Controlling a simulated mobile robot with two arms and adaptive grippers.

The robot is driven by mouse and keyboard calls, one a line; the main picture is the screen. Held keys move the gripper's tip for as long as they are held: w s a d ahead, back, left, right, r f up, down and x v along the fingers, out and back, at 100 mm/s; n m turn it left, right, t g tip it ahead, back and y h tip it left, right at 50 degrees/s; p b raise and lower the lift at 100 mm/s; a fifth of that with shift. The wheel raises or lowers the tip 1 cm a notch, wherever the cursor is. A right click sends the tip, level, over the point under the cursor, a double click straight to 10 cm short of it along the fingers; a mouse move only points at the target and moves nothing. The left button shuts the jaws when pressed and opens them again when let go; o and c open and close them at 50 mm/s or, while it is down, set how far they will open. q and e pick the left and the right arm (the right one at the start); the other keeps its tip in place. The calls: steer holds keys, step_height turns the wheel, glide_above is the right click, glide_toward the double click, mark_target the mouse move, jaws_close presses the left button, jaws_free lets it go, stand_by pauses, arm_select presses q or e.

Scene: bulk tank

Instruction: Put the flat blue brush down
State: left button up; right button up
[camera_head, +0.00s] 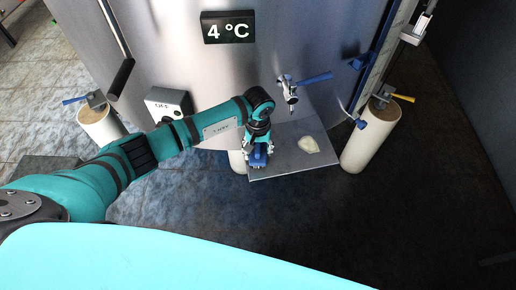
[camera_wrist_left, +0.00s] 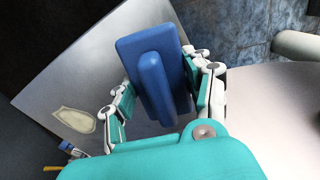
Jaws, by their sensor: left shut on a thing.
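The flat blue brush (camera_wrist_left: 156,72) is between the fingers of my left gripper (camera_wrist_left: 165,102), which is shut on it. In the head view, the brush (camera_head: 258,160) shows low in my left gripper (camera_head: 259,150), at the left end of a grey metal shelf (camera_head: 283,165) on the tank front. The shelf also shows beneath the brush in the left wrist view (camera_wrist_left: 75,70). I cannot tell whether the brush touches the shelf. My right gripper is not in view.
A pale, flat rounded piece (camera_head: 308,145) lies on the shelf's right part. A tap with a blue lever (camera_head: 291,88) sticks out above the shelf. Pale cylindrical legs (camera_head: 368,138) stand beside it. The shelf's middle is clear.

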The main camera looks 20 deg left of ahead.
arm_select(q)
steer(key=shift+f, duration=0.15)
steer(key=o, duration=0.8)
steer(key=shift+c, duration=0.2)
steer(key=o, duration=0.4)
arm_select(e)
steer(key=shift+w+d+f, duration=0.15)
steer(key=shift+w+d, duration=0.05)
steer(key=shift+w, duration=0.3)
